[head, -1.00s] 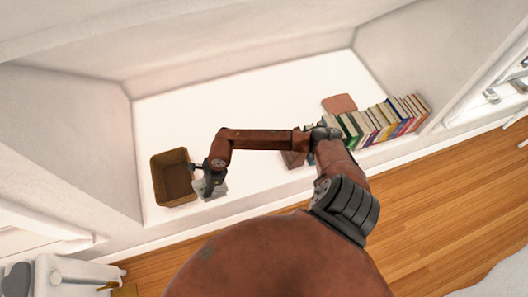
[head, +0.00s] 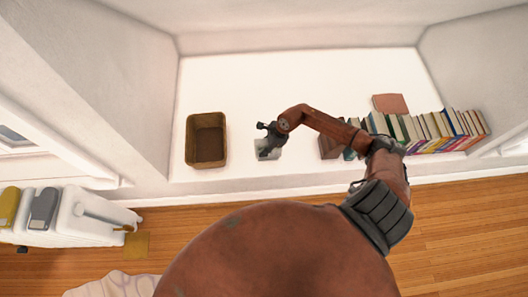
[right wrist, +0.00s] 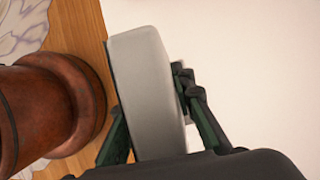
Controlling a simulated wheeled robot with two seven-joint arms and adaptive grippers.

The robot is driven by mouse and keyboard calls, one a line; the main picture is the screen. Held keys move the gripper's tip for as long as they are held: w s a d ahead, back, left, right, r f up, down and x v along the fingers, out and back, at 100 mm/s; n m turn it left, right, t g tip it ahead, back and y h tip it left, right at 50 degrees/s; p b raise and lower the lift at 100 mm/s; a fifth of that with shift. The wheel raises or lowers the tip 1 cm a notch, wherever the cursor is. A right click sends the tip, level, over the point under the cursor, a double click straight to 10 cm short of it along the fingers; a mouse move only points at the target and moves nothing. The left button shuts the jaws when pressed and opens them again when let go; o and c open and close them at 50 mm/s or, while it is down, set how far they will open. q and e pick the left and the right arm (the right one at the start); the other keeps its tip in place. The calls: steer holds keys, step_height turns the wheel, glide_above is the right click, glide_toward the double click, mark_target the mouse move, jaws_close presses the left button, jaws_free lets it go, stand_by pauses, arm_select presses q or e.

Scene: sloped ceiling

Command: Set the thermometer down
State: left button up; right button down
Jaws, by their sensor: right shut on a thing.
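The thermometer (right wrist: 148,95) is a pale grey, rounded block. My right gripper (right wrist: 155,108) is shut on it, with one dark finger on each side. In the head view the thermometer (head: 268,150) shows below my right gripper (head: 267,136), over the white shelf (head: 300,85), to the right of the brown basket. I cannot tell whether it touches the shelf. Its face is not readable. My left gripper is not in view.
The brown basket (head: 207,140) stands open on the shelf at the left. A row of several books (head: 435,130) and a flat reddish-brown item (head: 390,103) are at the right. The shelf's back middle is clear. Wooden floor (head: 460,210) lies beyond the front edge.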

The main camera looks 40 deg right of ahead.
steer(key=shift+d+f, duration=0.3)
steer(key=shift+f, duration=0.1)
step_height(320, 180, down, 3)
steer(key=shift+f+b, duration=0.1)
steer(key=shift+b, duration=0.55)
steer(key=c, duration=2.1)
jaws_free()
steer(key=o, duration=0.4)
steer(key=shift+o, duration=0.2)
steer(key=shift+d+r, duration=0.1)
steer(key=shift+r, duration=0.1)
steer(key=p+v, duration=0.3)
steer(key=v, duration=0.8)
steer(key=shift+s+d+r, duration=0.1)
steer(key=shift+s+r, duration=0.05)
steer(key=shift+r, duration=0.2)
